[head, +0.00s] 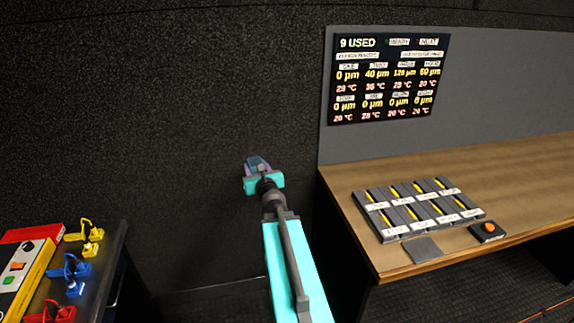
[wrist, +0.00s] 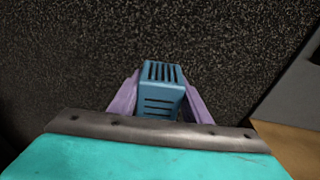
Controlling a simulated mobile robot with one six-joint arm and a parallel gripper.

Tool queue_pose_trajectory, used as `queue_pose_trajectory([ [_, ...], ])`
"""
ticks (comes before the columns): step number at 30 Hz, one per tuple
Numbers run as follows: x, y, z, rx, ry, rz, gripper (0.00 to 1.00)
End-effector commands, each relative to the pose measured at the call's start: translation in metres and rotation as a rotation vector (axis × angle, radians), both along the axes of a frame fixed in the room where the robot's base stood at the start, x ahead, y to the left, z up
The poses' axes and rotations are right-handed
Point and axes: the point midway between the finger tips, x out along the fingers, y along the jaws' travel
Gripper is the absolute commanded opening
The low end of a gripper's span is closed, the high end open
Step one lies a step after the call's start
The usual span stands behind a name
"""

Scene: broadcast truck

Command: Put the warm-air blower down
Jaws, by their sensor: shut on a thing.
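The warm-air blower (wrist: 160,88) is a blue box with dark slots in its top and front. It sits between the two purple fingers of my gripper (wrist: 160,100) in the wrist view, and the fingers press on its sides. In the head view the blower (head: 258,163) shows small and partly hidden at the end of my arm, with my gripper (head: 257,168) around it. It is held in the air in front of the dark wall, left of the wooden desk, touching no surface that I can see. Its lower part is hidden by my gripper.
The wooden desk (head: 490,163) on the right holds a block of labelled dark slots (head: 420,207), a grey pad (head: 421,249) and an orange-buttoned box (head: 487,232). A display (head: 388,80) hangs behind. A dark bench (head: 112,262) at left carries yellow, blue and red clamp-like items.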

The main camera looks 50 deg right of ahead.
Motion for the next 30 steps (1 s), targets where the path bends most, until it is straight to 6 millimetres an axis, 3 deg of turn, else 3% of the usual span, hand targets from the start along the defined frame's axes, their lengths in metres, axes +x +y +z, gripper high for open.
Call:
queue_pose_trajectory([
  [6, 0.035, 0.080, -0.004, -0.001, 0.005, 0.259, 0.04],
  [15, 0.055, 0.195, -0.010, 0.001, 0.012, 0.612, 0.04],
  [23, 0.047, 0.292, -0.015, 0.007, 0.017, 0.919, 0.04],
  [30, 0.020, 0.374, -0.018, 0.019, 0.019, 1.198, 0.04],
])
